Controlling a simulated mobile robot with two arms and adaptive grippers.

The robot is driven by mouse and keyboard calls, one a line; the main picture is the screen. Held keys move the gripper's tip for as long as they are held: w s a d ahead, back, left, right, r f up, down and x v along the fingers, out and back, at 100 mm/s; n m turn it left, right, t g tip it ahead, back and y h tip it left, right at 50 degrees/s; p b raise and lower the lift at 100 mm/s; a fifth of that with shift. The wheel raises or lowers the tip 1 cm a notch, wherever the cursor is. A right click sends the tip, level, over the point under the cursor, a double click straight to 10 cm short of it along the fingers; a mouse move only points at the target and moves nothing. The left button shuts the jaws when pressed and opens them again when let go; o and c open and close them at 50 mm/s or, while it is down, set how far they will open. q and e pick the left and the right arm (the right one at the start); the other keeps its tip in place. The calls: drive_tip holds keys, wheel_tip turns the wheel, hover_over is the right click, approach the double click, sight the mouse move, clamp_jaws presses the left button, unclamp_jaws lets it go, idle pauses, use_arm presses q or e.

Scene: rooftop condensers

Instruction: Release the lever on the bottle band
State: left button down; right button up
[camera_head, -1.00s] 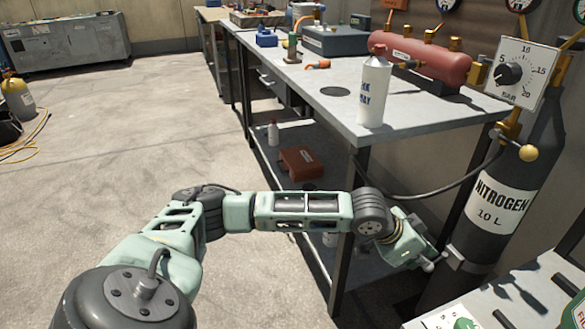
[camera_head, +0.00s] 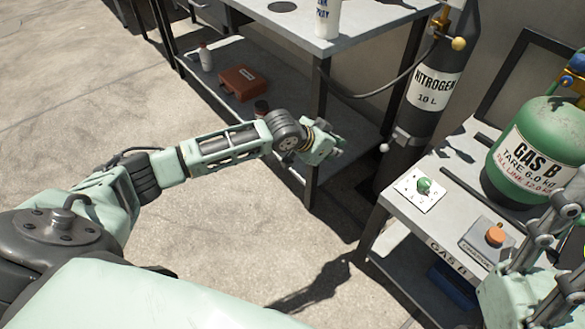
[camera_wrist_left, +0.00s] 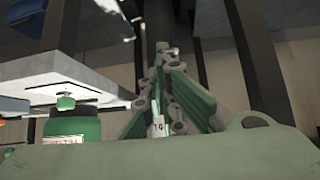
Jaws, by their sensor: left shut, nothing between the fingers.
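The dark nitrogen bottle (camera_head: 432,70) stands upright between the two benches. A grey band (camera_head: 408,140) goes around its lower part, and a short lever with a pale ball end (camera_head: 384,147) sticks out to its left. My left gripper (camera_head: 336,148) is shut and empty, left of the lever and apart from it in the picture. In the left wrist view its closed fingers (camera_wrist_left: 160,60) reach up the middle; I cannot make out the lever there. Part of my right gripper (camera_head: 545,245) shows at the right edge; its fingertips are not clear.
The near bench (camera_head: 398,205) carries a green gas bottle (camera_head: 545,150), a small green knob on a plate (camera_head: 424,186) and an orange button (camera_head: 495,236). The far bench (camera_head: 350,35) stands behind my left arm. A hose (camera_head: 375,95) hangs left of the nitrogen bottle.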

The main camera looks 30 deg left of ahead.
use_arm(q)
drive_tip(key=s+a+f+n+y+p, duration=0.2)
drive_tip(key=s+a+f+p, duration=0.3)
drive_tip(key=p, duration=0.8)
drive_tip(key=shift+s+a+f+g, duration=0.4)
drive_tip(key=shift+s+f, duration=0.45)
drive_tip(key=shift+s, duration=0.35)
